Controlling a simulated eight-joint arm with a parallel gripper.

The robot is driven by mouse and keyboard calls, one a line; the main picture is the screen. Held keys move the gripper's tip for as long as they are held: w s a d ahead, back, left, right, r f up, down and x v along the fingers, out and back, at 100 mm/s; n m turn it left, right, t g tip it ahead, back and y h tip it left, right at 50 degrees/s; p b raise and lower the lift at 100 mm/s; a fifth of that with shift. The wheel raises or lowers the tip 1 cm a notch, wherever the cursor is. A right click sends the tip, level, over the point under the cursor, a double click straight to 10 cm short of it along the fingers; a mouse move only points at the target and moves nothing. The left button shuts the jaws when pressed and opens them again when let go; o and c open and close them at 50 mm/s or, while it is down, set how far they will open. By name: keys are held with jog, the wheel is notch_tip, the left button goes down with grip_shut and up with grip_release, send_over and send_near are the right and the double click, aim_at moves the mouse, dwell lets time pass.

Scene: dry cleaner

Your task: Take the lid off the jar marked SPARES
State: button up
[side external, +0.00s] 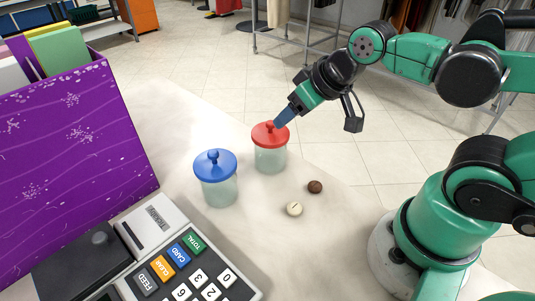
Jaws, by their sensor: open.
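A glass jar with a red knobbed lid (270,134) stands upright on the pale counter. A second glass jar with a blue knobbed lid (215,165) stands to its left and nearer the camera. Both lids sit on their jars. No SPARES marking is readable on either jar from this side. My gripper (284,117) is open and tilted down, coming from the upper right. Its blue fingertips show just above and beside the red lid's knob. I cannot tell whether they touch the lid, and the gap between the fingers is hidden from this angle.
Two buttons, one brown (315,187) and one cream (294,209), lie right of the jars. A cash register (187,266) and a tall purple box (70,150) take up the left side. The counter (185,120) is bare behind the jars.

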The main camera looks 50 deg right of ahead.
jog(key=shift+o, duration=0.5)
jog(key=r+n+g+y, duration=0.1)
jog(key=r+n+g, duration=0.1)
jog(key=n+g, duration=0.5)
send_over(213, 152)
jog(key=d, duration=0.1)
jog(key=shift+s+f+n+t, duration=0.25)
jog(key=shift+s+n+t, duration=0.15)
jog(key=shift+n+t, duration=0.2)
jog(key=shift+a+f, duration=0.15)
jog(key=shift+a, duration=0.05)
jog(key=shift+w+f, duration=0.1)
jog(key=shift+f, duration=0.15)
jog(key=shift+w+a+f, duration=0.15)
jog(key=shift+f, duration=1.1)
jog(key=shift+w+a+f, duration=0.1)
jog(key=shift+a+f, duration=0.05)
jog(key=shift+f, duration=1.05)
